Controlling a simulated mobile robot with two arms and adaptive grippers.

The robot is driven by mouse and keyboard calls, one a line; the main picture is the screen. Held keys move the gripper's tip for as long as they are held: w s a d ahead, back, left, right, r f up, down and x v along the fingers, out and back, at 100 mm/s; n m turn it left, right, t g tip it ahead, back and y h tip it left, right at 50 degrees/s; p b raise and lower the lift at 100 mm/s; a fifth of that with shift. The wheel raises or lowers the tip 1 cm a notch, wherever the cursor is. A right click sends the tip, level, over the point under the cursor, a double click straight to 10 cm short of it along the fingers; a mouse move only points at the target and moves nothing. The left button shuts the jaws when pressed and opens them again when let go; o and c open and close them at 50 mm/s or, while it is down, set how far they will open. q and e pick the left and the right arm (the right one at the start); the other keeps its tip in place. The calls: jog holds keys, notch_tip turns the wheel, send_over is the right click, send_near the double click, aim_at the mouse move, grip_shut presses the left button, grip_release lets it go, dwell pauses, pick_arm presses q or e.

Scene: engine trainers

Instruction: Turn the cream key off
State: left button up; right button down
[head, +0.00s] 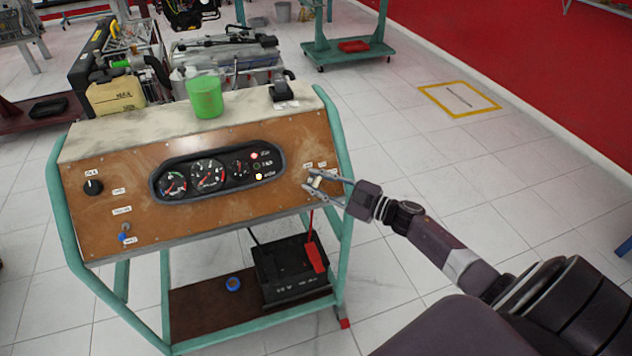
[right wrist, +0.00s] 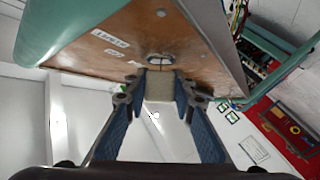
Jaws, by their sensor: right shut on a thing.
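The cream key (head: 316,182) sits on the right part of the brown control panel (head: 225,208). In the right wrist view the cream key (right wrist: 159,84) stands out from a round socket, between the two fingers. My right gripper (head: 317,183) comes from the right and is shut on the key. In the right wrist view the blue-padded fingers of the gripper (right wrist: 159,92) touch its sides. The fingers partly hide the key in the head view. My left gripper is not in view.
A gauge cluster (head: 217,172) is left of the key, with lit red and yellow lamps. A black knob (head: 93,187) is at the panel's far left. A green cup (head: 205,97) stands on top. A black battery (head: 290,272) sits below.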

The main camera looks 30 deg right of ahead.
jog(key=shift+n, duration=0.3)
jog(key=n+g+y+b, duration=0.1)
jog(key=n+g+y, duration=0.1)
jog(key=n+g, duration=0.1)
jog(key=shift+d+n+g, duration=0.1)
jog(key=shift+n+g, duration=0.2)
jog(key=shift+n, duration=0.2)
jog(key=shift+n+g+b, duration=0.65)
jog(key=shift+n+g, duration=1.05)
jog(key=c, duration=1.6)
grip_release()
